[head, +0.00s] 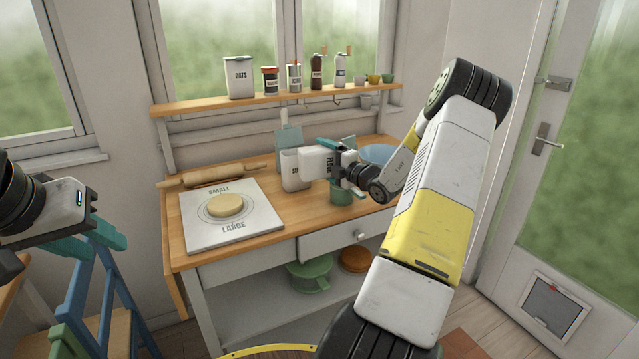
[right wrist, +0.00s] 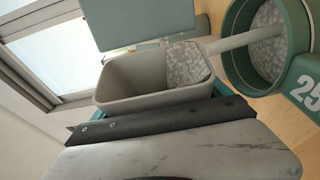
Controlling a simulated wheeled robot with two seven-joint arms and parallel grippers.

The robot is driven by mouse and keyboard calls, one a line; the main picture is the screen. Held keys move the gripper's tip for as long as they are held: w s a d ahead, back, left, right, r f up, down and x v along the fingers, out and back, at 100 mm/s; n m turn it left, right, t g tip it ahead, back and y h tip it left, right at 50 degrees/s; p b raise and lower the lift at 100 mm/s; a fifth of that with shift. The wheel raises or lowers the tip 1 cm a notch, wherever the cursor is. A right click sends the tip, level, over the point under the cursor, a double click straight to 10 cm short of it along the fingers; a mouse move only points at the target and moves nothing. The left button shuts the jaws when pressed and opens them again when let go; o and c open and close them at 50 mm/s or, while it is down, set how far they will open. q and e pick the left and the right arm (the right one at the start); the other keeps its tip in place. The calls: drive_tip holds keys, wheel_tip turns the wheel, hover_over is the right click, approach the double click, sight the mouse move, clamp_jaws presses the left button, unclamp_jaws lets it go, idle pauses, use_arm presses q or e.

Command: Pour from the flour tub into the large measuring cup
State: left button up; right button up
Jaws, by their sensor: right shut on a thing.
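The white flour tub (head: 316,163) is tipped on its side in my right gripper (head: 338,156), above the worktop. In the right wrist view the tub (right wrist: 150,85) has its open mouth toward the green measuring cup (right wrist: 236,50), with speckled pale contents inside. A pale stream (right wrist: 236,42) runs from the tub's lip into the cup, where similar speckled material lies. The cup shows the digits "25" and stands upright in the head view (head: 341,191), partly hidden by my right gripper. My left gripper (head: 90,236) is empty, fingers apart, left of the worktop.
A blue bowl (head: 378,153) is behind my right gripper. A white board (head: 205,232) with a dough disc (head: 226,205) and a rolling pin (head: 212,174) occupy the left. A shelf (head: 200,104) of jars runs behind.

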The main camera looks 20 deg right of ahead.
drive_tip(key=shift+d+r+m, duration=0.25)
drive_tip(key=shift+d+m, duration=0.05)
drive_tip(key=shift+m, duration=0.2)
idle(1.3)
